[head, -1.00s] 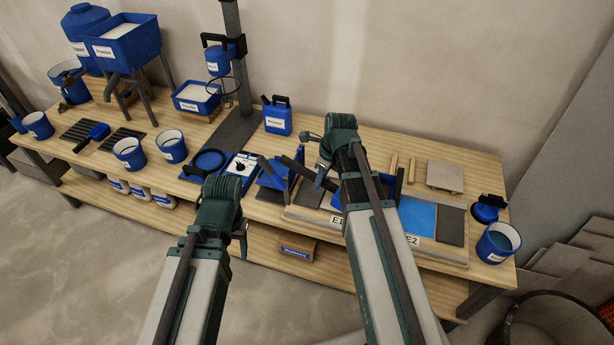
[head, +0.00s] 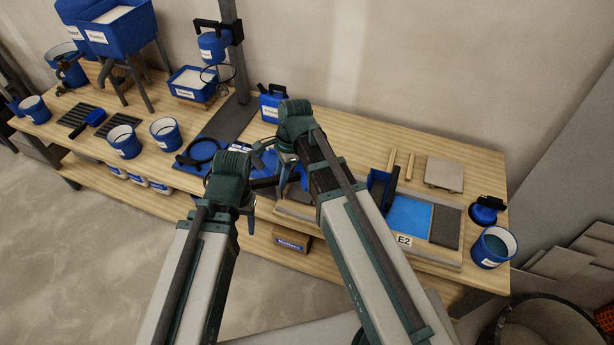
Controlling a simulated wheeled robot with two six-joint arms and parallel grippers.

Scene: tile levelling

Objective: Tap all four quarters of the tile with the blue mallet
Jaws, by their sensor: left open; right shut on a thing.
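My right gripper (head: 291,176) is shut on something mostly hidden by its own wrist. A dark bar (head: 264,183) shows between my two grippers; I cannot tell whether it is the mallet's handle, and no mallet head shows clearly. My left gripper (head: 249,208) is open, low at the table's front edge, close to the bar's left end. The board marked E2 (head: 455,258) carries a bright blue area (head: 409,214) and a dark grey slab (head: 445,226). My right arm covers the board's left part. I cannot tell which piece is the tile to tap.
A grey square slab (head: 445,174), wooden strips (head: 391,161), a blue suction cup (head: 485,213) and a bucket (head: 493,247) lie to the right. A blue canister (head: 273,105) stands behind my grippers. The table's back middle is clear.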

